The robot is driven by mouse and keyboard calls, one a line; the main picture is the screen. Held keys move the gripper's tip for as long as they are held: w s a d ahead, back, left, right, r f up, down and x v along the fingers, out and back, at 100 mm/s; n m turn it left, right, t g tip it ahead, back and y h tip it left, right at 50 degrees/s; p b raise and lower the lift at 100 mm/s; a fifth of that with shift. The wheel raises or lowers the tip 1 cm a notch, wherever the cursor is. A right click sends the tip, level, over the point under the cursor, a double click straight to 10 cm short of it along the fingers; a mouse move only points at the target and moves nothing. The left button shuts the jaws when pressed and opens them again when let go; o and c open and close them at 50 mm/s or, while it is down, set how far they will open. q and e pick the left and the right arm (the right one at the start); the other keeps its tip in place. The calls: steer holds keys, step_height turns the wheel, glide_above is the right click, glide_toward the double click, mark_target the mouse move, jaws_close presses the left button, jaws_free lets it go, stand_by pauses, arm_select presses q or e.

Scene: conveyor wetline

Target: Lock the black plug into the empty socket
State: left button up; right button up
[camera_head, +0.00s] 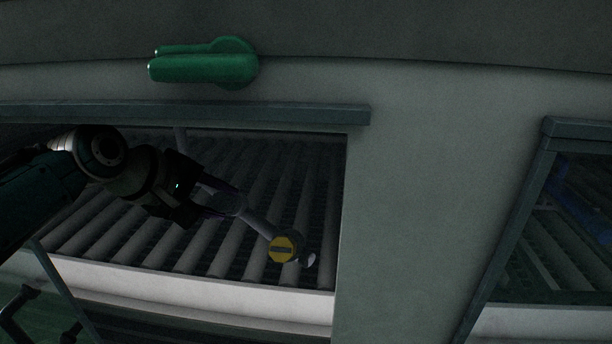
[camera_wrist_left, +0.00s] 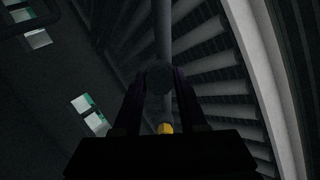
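My left gripper (camera_head: 225,205) reaches in from the left over the rollers, with its fingers spread to either side of a grey rounded piece. In the left wrist view a dark round piece (camera_wrist_left: 158,78) sits between the fingertips; I cannot tell whether they clamp it. Beyond the fingers in the head view, a grey rod leads towards a yellow octagonal face (camera_head: 284,248) with a dark bar on it. A yellow bit (camera_wrist_left: 166,128) also shows low between the fingers in the wrist view. I cannot clearly identify the black plug or the empty socket. My right gripper is not in view.
A roller conveyor (camera_head: 110,235) lies behind a framed opening in a grey wall (camera_head: 410,200). A green fixture (camera_head: 205,68) is mounted above it. A second framed opening (camera_head: 545,240) is at the right. The light is dim.

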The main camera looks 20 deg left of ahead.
arm_select(q)
steer(key=o, duration=0.5)
